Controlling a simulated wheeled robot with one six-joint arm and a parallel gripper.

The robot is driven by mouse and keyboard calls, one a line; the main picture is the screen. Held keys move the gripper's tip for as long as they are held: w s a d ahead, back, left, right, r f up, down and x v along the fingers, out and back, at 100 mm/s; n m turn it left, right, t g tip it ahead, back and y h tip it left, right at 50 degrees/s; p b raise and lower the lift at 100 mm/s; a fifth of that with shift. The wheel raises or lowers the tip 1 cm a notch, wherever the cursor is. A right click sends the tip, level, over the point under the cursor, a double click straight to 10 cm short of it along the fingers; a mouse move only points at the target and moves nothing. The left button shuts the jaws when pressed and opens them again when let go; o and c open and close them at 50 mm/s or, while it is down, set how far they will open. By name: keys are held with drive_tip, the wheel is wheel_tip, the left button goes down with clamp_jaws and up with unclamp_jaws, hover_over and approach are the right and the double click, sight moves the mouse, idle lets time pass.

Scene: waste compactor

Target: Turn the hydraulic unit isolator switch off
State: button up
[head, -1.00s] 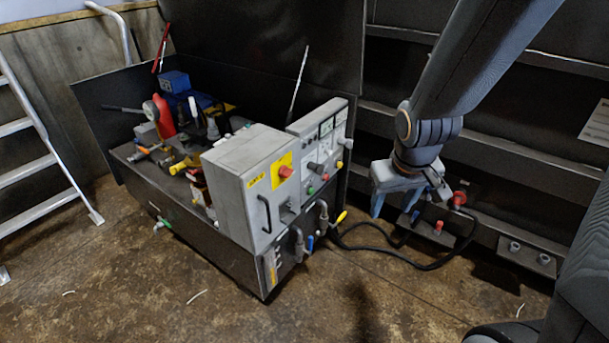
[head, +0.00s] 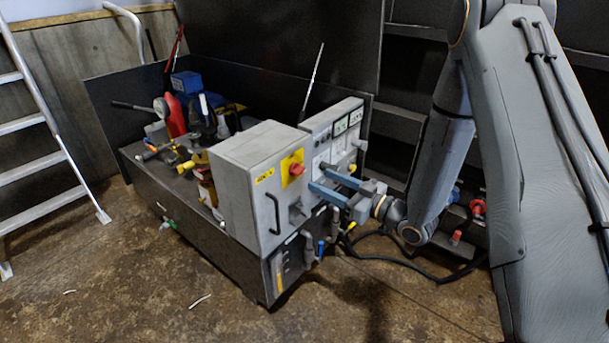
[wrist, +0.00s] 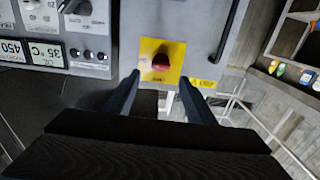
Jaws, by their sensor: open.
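The isolator switch is a red knob (head: 297,170) on a yellow plate (head: 286,178), on the front of a grey cabinet (head: 245,185) marked 400 V. In the wrist view the red knob (wrist: 161,63) sits on the yellow plate (wrist: 148,47), near the middle top. My gripper (head: 318,178) is open and empty, its blue-grey fingers pointing at the cabinet front, just right of the knob in the head view. In the wrist view my gripper (wrist: 160,79) has one finger on each side of the knob's line, with no contact visible.
A control panel (head: 335,135) with displays and knobs stands beside the cabinet. A black door handle (head: 272,213) juts from the cabinet front. Below are pipes with a blue lever (head: 320,248) and black hoses (head: 440,276) on the floor.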

sight(302, 171)
drive_tip(key=x, duration=0.7)
drive_tip(key=shift+w+a+p, duration=0.2)
drive_tip(key=shift+a+p, duration=0.05)
drive_tip(key=shift+p, duration=0.05)
drive_tip(key=shift+c, duration=0.3)
drive_tip(key=c, duration=1)
